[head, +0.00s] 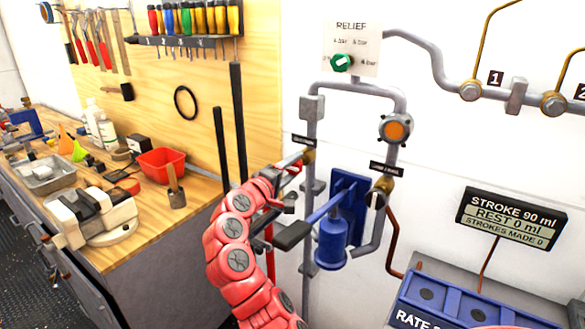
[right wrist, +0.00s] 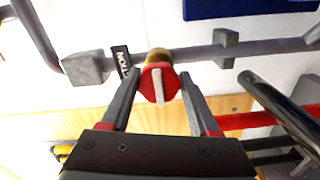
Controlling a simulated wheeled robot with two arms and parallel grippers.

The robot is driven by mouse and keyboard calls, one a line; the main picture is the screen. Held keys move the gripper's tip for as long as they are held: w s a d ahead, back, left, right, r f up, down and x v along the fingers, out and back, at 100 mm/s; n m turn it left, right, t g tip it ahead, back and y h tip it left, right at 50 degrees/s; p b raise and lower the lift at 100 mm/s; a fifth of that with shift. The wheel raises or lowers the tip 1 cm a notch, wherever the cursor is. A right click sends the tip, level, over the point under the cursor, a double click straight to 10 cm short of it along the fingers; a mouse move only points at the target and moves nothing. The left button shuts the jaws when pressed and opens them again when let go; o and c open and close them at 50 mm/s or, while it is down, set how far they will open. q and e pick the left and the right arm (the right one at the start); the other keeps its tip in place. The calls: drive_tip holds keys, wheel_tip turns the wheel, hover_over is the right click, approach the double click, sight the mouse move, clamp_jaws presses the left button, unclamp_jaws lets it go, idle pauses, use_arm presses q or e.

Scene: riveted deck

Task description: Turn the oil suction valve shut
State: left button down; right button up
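The oil suction valve shows in the right wrist view as a red round handle (right wrist: 172,87) with a pale bar across its face, on a brass body (right wrist: 158,56) on a grey pipe. The bar stands roughly crosswise to the pipe in that view. A black label (right wrist: 122,62) ending in "TION" is beside it. In the head view its brass body (head: 309,156) is on the left upright pipe. My right gripper (right wrist: 159,77) is open, one finger on either side of the red handle; I cannot tell whether they touch it. My left gripper is not in view.
A blue hand pump (head: 332,240) with a black-gripped lever (head: 293,235) stands right of and below my right gripper. A second brass valve (head: 384,185) is on the right pipe. A wooden workbench (head: 150,225) with tools and a red bin (head: 163,165) is at left.

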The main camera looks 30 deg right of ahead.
drive_tip(key=o, duration=0.4)
drive_tip(key=shift+c, duration=0.2)
drive_tip(key=b+v, duration=0.1)
drive_tip(key=v, duration=1.6)
drive_tip(key=shift+a, duration=0.2)
drive_tip(key=shift+s, duration=0.1)
